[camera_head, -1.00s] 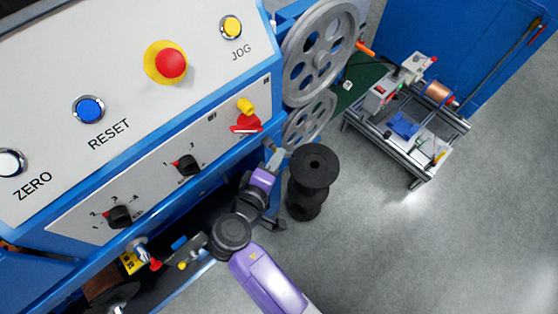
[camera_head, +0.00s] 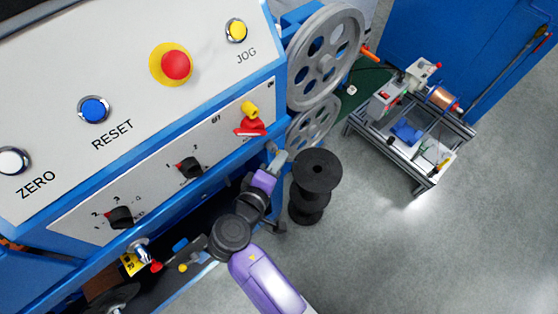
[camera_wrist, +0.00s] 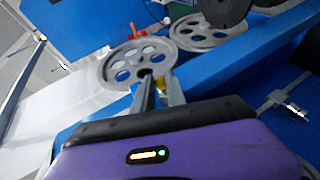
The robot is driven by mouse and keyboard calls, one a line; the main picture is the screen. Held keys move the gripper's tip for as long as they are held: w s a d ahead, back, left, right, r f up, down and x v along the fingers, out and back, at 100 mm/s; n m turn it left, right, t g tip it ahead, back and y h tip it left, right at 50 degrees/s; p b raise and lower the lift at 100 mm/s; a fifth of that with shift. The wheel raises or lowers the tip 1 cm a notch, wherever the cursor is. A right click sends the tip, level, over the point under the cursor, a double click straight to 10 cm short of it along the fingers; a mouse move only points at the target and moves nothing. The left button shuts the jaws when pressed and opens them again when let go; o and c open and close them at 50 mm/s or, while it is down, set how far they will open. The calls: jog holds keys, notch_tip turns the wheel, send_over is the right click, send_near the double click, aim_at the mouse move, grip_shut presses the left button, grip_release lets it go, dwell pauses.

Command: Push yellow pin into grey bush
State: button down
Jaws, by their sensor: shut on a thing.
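My gripper (camera_head: 280,158) is beside the lower right end of the blue machine, just below the small grey pulley. In the wrist view, its two grey fingers (camera_wrist: 159,88) point away toward the pulleys. A small yellow piece, seemingly the yellow pin (camera_wrist: 163,83), shows between them, and the fingers are shut on it. The pin is mostly hidden by the fingers, and I cannot tell whether it touches anything beyond them. I cannot make out the grey bush for certain in either view.
A large grey pulley (camera_head: 325,58) and a smaller one (camera_head: 313,122) stand at the machine's right end. A black spool (camera_head: 316,172) stands right of my gripper. The control panel (camera_head: 120,130) fills the left. A wheeled cart (camera_head: 440,180) stands farther right on open floor.

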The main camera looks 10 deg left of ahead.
jog(key=shift+a+r, duration=0.1)
jog(key=shift+a, duration=0.1)
jog(key=c, duration=1.5)
grip_release()
jog(key=o, duration=0.5)
jog(key=shift+d, duration=0.1)
jog(key=shift+c, duration=0.2)
jog(key=s+a+r+p, duration=0.2)
jog(key=s+a+r, duration=0.1)
jog(key=s+a, duration=0.2)
jog(key=shift+s+r, duration=0.15)
jog(key=shift+s, duration=0.65)
